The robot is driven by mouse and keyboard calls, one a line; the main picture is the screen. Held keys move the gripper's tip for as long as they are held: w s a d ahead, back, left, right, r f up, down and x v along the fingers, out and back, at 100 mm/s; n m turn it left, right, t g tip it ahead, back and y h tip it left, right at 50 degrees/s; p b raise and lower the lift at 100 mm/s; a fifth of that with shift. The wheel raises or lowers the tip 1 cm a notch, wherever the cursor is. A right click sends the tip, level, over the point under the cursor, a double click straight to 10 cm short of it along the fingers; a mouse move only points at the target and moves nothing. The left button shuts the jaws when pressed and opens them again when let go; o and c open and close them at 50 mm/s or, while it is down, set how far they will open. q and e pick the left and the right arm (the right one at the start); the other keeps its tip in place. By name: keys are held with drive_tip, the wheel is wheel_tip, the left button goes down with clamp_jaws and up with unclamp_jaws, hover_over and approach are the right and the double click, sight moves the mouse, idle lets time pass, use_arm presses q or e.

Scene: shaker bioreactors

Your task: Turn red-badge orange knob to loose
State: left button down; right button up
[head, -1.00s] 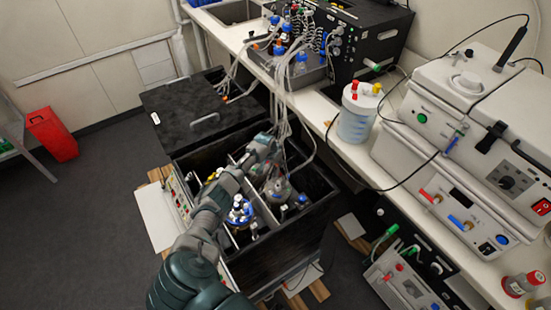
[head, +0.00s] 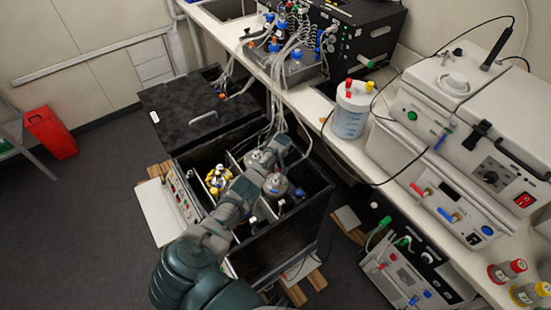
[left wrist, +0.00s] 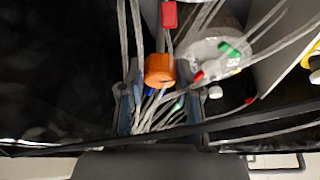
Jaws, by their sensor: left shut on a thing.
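The orange knob (left wrist: 160,68) shows in the left wrist view, among clear tubes, with a red badge (left wrist: 169,14) just above it in the picture. My left gripper (left wrist: 158,84) has one finger on each side of the knob and is shut on it. In the head view my left gripper (head: 277,147) reaches into the open black box (head: 285,240), near the tubes at its far right part. The knob is hidden there by the gripper and tubes. I cannot tell the knob's turn angle. My right gripper is in neither view.
A glass vessel (head: 276,185) stands close to the gripper, and a yellow-topped vessel (head: 217,180) stands left of my forearm. Several tubes (head: 280,105) run up to the bench. A raised black lid (head: 190,110) lies behind.

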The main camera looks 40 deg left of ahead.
use_arm(q)
drive_tip(key=shift+w+n+g+y+b, duration=0.15)
drive_tip(key=shift+n+g+b, duration=0.15)
drive_tip(key=shift+n+b, duration=0.5)
drive_tip(key=shift+w+n+g+y+b, duration=0.15)
drive_tip(key=shift+n+g+b, duration=0.2)
drive_tip(key=shift+n, duration=0.75)
drive_tip(key=shift+d, duration=0.1)
drive_tip(key=c, duration=0.8)
unclamp_jaws()
drive_tip(key=shift+d, duration=0.1)
drive_tip(key=shift+s, duration=0.1)
